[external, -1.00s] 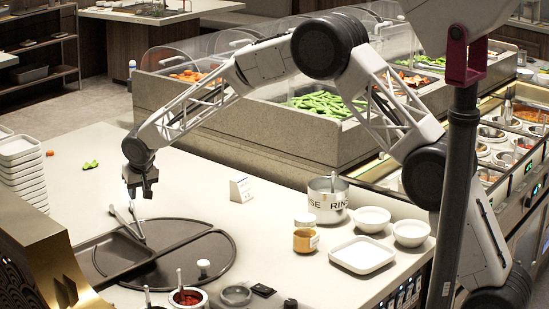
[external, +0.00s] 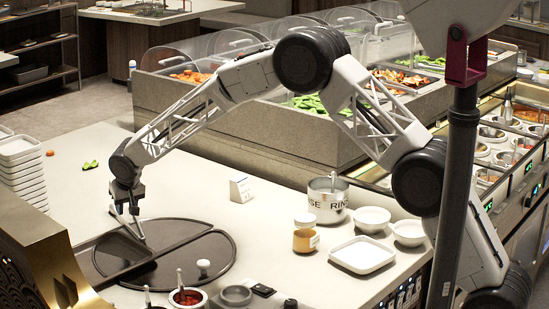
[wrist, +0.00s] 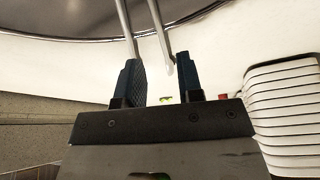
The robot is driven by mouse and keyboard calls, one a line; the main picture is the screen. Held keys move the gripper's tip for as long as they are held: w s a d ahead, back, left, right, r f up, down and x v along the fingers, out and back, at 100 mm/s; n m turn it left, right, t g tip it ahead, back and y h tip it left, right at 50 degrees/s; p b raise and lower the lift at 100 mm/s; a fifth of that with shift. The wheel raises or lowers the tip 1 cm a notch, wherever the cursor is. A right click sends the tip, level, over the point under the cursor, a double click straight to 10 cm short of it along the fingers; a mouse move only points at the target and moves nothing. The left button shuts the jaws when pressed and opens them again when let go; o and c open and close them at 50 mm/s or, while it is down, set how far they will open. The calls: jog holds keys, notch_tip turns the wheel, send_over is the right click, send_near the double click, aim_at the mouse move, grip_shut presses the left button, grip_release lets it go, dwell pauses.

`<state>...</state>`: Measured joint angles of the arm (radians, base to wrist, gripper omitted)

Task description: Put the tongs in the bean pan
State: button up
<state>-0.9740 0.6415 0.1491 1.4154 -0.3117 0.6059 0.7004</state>
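The metal tongs (external: 138,229) stand tilted at the dark round divided tray, low end on it and upper arms at my gripper. In the wrist view, two tong arms (wrist: 161,32) run in from the top. My gripper (external: 128,210) is down at the tongs; in the wrist view its fingers (wrist: 160,80) are apart, with the tong ends at or between the fingertips. Whether they touch is unclear. The bean pan, with green beans (external: 309,103), is in the display counter at the back, partly hidden by my arm.
The dark tray (external: 215,255) lies at the counter's front left. A stack of white plates (external: 20,165) stands at left. A small sign (external: 241,188), a rinse pot (external: 328,205), a jar (external: 305,238) and white bowls (external: 372,218) stand right. Clear guards (external: 215,50) rise along the display counter.

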aim_at(124, 220)
jog(key=shift+w+a+f, duration=0.1)
jog(key=shift+f, duration=0.15)
jog(key=shift+x, duration=2.6)
jog(key=shift+w, duration=0.1)
grip_shut()
